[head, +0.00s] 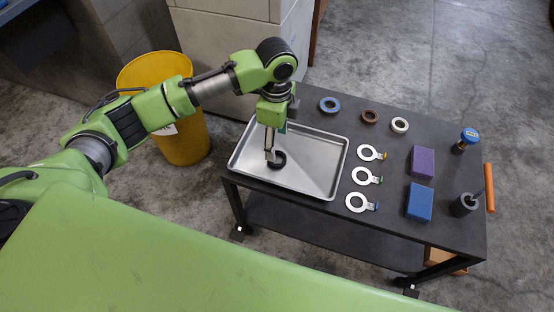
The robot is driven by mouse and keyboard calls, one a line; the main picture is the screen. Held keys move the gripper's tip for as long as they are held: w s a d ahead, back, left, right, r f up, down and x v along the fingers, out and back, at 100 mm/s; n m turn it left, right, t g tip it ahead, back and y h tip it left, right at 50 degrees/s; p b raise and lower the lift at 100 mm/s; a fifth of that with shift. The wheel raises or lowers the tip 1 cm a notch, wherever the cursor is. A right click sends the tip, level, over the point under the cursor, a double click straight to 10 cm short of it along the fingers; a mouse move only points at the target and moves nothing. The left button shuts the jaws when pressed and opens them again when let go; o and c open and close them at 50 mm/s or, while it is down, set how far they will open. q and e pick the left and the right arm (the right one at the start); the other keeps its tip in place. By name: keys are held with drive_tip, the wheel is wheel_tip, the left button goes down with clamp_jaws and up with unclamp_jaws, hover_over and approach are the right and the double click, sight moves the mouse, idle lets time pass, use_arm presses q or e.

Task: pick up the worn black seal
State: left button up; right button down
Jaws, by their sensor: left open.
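The worn black seal (279,161) is a small black ring lying in the metal tray (318,172) on the dark table. My left gripper (270,157) points down into the tray at the left side of the seal and covers part of it. Its jaws are open. At this size I cannot tell whether a finger touches the ring or sits inside it. My right gripper is not in this view.
A yellow bin (190,141) stands left.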

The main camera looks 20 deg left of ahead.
sight(277, 160)
use_arm(q)
wheel_tip(277, 160, down, 6)
drive_tip(key=shift+s+d+r+b, duration=0.1)
drive_tip(key=shift+s+d+b, duration=0.05)
drive_tip(key=shift+b, duration=0.45)
drive_tip(key=shift+f, duration=0.55)
drive_tip(key=c, duration=1.1)
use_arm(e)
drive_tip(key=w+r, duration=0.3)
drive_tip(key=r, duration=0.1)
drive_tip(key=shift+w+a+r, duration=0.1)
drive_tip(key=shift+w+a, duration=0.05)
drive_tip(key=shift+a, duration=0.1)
